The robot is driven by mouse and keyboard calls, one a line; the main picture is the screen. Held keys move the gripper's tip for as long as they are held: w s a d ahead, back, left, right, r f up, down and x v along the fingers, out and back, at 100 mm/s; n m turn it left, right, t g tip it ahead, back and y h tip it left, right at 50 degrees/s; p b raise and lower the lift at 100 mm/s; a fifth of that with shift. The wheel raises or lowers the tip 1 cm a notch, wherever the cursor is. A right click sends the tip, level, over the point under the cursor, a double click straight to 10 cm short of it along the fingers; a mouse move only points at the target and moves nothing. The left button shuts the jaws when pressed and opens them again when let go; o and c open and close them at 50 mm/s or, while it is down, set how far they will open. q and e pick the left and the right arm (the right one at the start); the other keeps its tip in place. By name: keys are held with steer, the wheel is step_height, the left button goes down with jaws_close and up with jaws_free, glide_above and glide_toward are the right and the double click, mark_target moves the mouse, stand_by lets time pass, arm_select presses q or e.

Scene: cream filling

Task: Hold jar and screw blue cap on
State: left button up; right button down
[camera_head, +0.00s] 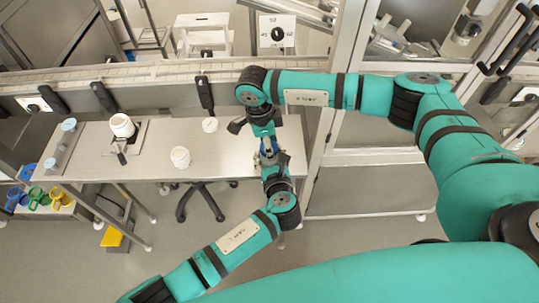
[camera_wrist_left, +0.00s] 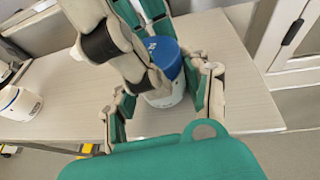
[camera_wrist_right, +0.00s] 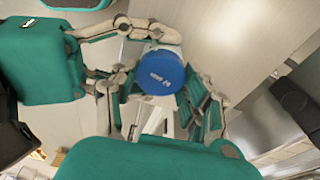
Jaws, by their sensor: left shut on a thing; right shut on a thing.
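The blue cap (camera_wrist_left: 163,55) sits on top of a white jar (camera_wrist_left: 165,94) in the left wrist view, and the jar looks upright. The cap also shows from above in the right wrist view (camera_wrist_right: 160,73). My left gripper (camera_head: 268,160) is shut on the jar, with fingers on both sides of its body. My right gripper (camera_head: 264,138) comes from above and is shut on the cap. The grippers hide much of the jar in the head view. I cannot tell how tightly the cap is seated.
Another white jar (camera_head: 180,158) stands on the table (camera_head: 222,165). A white container (camera_head: 122,125) is in a stand to the left, and a small white item (camera_head: 210,125) lies near the back. A rack with pale blue caps (camera_head: 69,124) is at the left end. A conveyor runs behind.

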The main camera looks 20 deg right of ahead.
steer(key=shift+w+d+m, duration=0.1)
steer(key=shift+d+m, duration=0.2)
steer(key=m, duration=0.5)
steer(key=shift+m+g, duration=0.3)
steer(key=shift+g, duration=0.1)
steer(key=m+y, duration=0.1)
steer(key=m, duration=0.3)
steer(key=shift+s+a+f+m, duration=0.1)
steer(key=shift+s+f+m, duration=0.1)
steer(key=shift+m, duration=0.7)
steer(key=c, duration=0.7)
jaws_free()
steer(key=shift+s+g, duration=0.15)
steer(key=shift+g, duration=0.15)
steer(key=shift+a+r, duration=0.1)
steer(key=shift+a, duration=0.05)
